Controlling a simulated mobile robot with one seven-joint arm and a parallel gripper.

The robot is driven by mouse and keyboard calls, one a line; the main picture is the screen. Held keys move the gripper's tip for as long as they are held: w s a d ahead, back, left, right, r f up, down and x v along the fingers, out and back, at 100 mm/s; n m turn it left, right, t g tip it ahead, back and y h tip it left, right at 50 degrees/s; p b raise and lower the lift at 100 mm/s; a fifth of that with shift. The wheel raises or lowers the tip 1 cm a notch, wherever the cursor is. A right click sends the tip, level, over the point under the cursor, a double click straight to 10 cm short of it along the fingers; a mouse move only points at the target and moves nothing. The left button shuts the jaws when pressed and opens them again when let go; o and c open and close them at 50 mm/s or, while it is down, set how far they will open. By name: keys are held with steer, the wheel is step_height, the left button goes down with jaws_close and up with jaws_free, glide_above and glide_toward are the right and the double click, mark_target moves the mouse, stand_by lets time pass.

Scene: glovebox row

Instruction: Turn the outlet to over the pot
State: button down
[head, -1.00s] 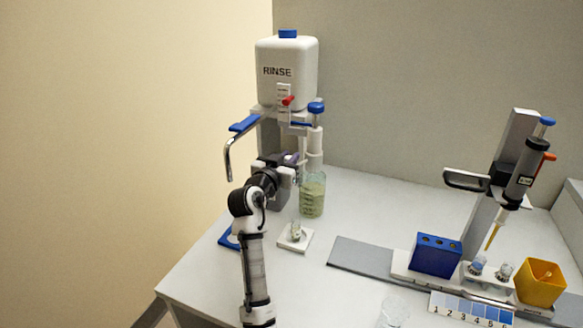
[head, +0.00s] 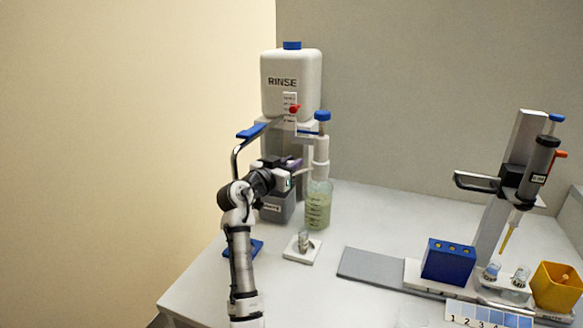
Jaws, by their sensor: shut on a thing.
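The white RINSE bottle (head: 291,88) stands on a stand at the back, with a red knob and a blue-capped white pump column (head: 321,150) beside it. My gripper (head: 298,174) is shut at the column's left side, on what looks like its thin pale outlet (head: 305,172). The jaws hide part of the outlet, so its exact direction is hard to tell. A small clear pot (head: 304,239) stands on a white square plate (head: 302,254), below and in front of the gripper. A beaker of green liquid (head: 318,207) stands under the column.
A bent metal tube with a blue end (head: 249,131) reaches out left of the stand. A blue pad (head: 245,247) lies behind my arm. A pipette stand (head: 524,160), blue block (head: 448,262) and yellow bin (head: 555,287) are at the right. Table between is mostly clear.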

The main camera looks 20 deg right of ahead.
stand_by(0.4)
steer(key=c, duration=1.3)
jaws_free()
steer(key=shift+c, duration=0.2)
